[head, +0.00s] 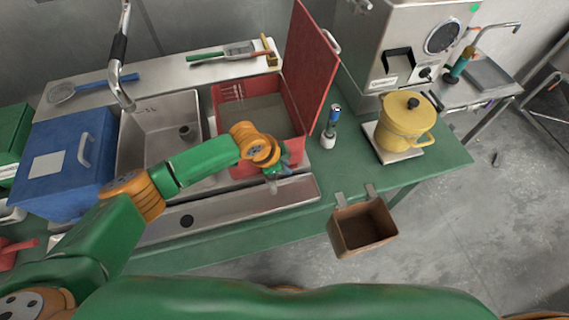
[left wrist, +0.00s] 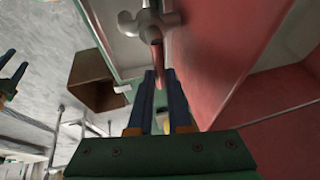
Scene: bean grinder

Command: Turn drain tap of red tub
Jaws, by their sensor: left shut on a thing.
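The red tub (head: 230,150) stands in the counter with its red lid (head: 312,65) raised. In the left wrist view, the tub's red wall (left wrist: 215,50) fills the right side. The drain tap (left wrist: 150,22), a pale knobbed body with a red lever (left wrist: 158,62), is in front of that wall. My left gripper (head: 278,172) is low at the tub's front. In the left wrist view, its blue fingers (left wrist: 160,78) are closed about the red lever's end. In the head view my wrist hides the tap. My right gripper (left wrist: 12,76) shows apart-fingered at the left wrist view's left edge.
A steel drain trough (head: 240,208) runs below the tub front. A brown bin (head: 362,228) hangs from the counter edge. A blue box (head: 65,150) and steel sink (head: 160,130) are left.

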